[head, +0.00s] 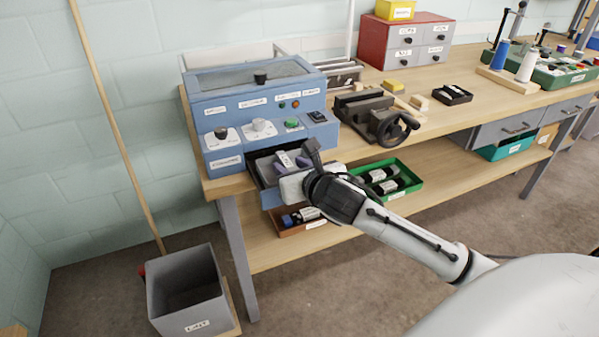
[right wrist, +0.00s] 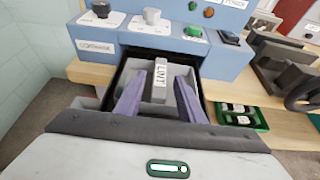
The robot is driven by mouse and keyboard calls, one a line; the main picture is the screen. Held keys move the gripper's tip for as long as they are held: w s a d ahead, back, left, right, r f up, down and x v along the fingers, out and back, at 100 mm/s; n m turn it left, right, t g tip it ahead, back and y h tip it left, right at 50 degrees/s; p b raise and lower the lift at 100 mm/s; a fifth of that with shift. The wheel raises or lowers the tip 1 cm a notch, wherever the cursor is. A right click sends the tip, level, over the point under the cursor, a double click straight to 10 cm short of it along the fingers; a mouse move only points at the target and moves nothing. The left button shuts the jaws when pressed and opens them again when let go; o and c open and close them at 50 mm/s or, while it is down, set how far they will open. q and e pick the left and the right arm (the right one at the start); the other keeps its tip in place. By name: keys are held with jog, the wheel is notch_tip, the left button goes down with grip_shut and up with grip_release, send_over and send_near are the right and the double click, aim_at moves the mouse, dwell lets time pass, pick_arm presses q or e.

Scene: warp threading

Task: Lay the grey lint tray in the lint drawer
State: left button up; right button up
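The lint drawer (right wrist: 115,86) stands pulled out of the blue machine; it also shows in the head view (head: 257,172). The grey lint tray (right wrist: 180,70) lies inside the drawer, with a raised bar labelled LINT at its middle. In the head view the bar (head: 285,160) shows just beside my fingers. My right gripper (right wrist: 160,84) is over the drawer, its two purple fingers apart on either side of the bar, with gaps visible. It also shows in the head view (head: 297,161). The drawer's near part is hidden behind my gripper. My left gripper is not in view.
The blue machine (head: 262,100) stands on the wooden bench's left end. Below the drawer, a brown tray (head: 289,230) and a green tray (head: 408,183) sit on the shelf. A grey lint bin (head: 190,300) is on the floor. A black vise (head: 375,115) is right of the machine.

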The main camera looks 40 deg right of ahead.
jog(key=v, duration=1.1)
jog(key=shift+s, duration=0.1)
dwell(0.5)
